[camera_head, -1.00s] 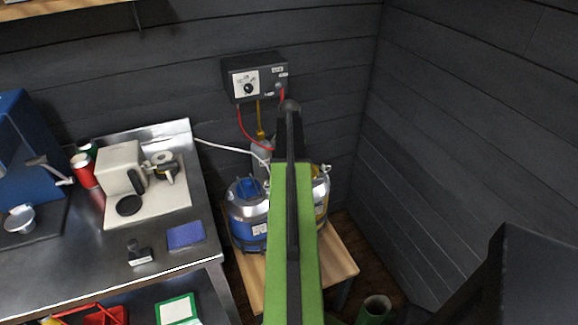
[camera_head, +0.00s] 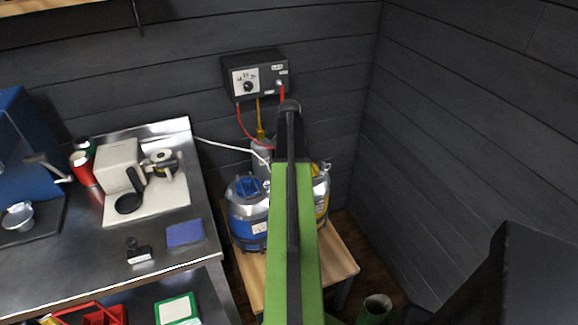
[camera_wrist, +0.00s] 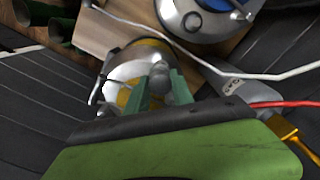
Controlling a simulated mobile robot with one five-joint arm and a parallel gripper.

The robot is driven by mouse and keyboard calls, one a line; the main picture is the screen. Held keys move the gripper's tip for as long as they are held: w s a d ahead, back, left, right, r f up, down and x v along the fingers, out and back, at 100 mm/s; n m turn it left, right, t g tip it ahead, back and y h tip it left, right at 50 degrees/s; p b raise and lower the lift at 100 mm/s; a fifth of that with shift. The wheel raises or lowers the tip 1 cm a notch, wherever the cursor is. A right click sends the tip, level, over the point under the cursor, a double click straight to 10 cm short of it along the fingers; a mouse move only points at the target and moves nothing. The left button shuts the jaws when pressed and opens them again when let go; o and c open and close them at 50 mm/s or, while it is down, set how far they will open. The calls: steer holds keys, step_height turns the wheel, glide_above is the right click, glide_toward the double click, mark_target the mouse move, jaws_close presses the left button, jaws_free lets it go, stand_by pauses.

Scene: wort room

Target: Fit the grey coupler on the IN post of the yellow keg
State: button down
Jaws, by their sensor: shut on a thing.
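The yellow keg (camera_head: 322,196) shows in the head view just right of my green arm, which hides much of it. In the wrist view the yellow keg (camera_wrist: 122,92) lies beyond my fingers, with its silver top and yellow parts partly covered. My gripper (camera_wrist: 160,88) has its greenish fingers shut on the grey coupler (camera_wrist: 159,74), over the keg's top. I cannot tell whether the coupler touches a post, and the IN marking cannot be read. The head view hides my gripper and the coupler behind the arm.
The blue keg (camera_head: 246,212) stands left of the yellow one on a wooden platform (camera_head: 340,262). A white hose (camera_wrist: 205,60) crosses between the kegs. A grey cylinder (camera_wrist: 236,90) and red hose (camera_wrist: 285,104) are close by. A control box (camera_head: 252,78) hangs on the wall behind.

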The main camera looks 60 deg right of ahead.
stand_by(0.4)
steer(key=c, duration=1)
jaws_free()
steer(key=shift+o, duration=0.2)
steer(key=o, duration=0.5)
steer(key=shift+a, duration=0.1)
step_height(320, 180, up, 7)
steer(key=p, duration=0.7)
